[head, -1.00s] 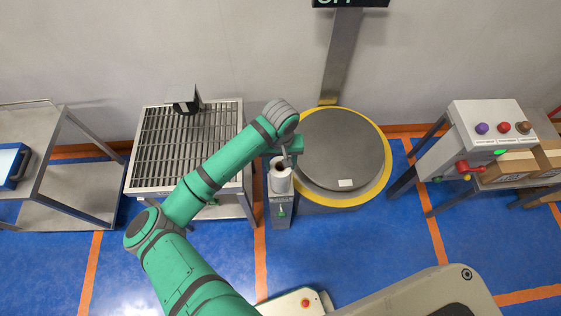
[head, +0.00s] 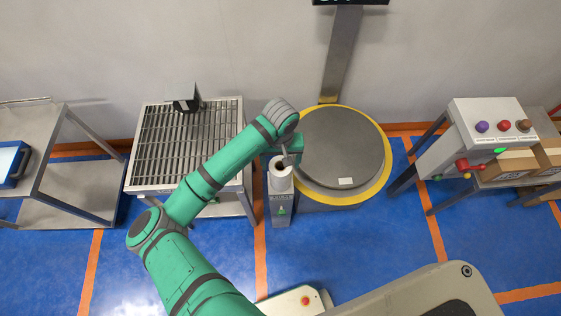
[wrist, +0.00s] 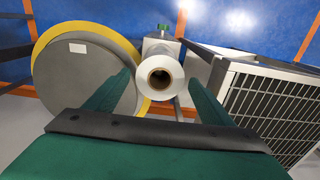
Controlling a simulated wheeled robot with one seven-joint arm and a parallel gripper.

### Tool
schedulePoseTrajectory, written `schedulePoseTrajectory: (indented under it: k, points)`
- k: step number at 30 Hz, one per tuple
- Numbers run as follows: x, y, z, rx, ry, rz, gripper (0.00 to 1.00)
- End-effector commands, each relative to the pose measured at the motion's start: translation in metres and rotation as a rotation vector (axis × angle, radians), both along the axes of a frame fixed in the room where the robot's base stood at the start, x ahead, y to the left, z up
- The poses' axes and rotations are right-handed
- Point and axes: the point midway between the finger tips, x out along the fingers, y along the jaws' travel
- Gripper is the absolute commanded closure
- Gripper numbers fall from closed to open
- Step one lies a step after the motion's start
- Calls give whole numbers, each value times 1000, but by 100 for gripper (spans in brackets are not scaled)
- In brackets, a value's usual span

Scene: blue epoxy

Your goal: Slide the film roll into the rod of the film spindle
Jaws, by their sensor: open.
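The white film roll (wrist: 172,88) stands upright in the wrist view, its dark hollow core facing the camera. It also shows in the head view (head: 281,183), at the top of the grey film spindle (head: 281,218) beside the turntable. The spindle's rod is hidden, so I cannot tell how far the roll sits on it. My gripper (wrist: 160,88) is open, with one green finger on each side of the roll and gaps visible between. In the head view my gripper (head: 284,153) is just above and behind the roll.
A round grey turntable (head: 342,145) with a yellow rim and a mast is close on the right. A slatted roller table (head: 165,150) is close on the left. A control box with coloured buttons (head: 490,122) stands farther right. A steel cart (head: 55,150) is far left.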

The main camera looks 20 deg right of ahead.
Motion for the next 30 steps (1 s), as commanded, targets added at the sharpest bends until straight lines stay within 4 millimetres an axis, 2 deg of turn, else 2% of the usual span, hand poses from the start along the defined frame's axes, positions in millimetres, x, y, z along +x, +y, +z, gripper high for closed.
schedulePoseTrajectory:
  k: [15, 30]
  points:
    - [0, 0, 43, -2, -2, -1, 24]
    - [0, 0, 51, 0, -1, 0, 24]
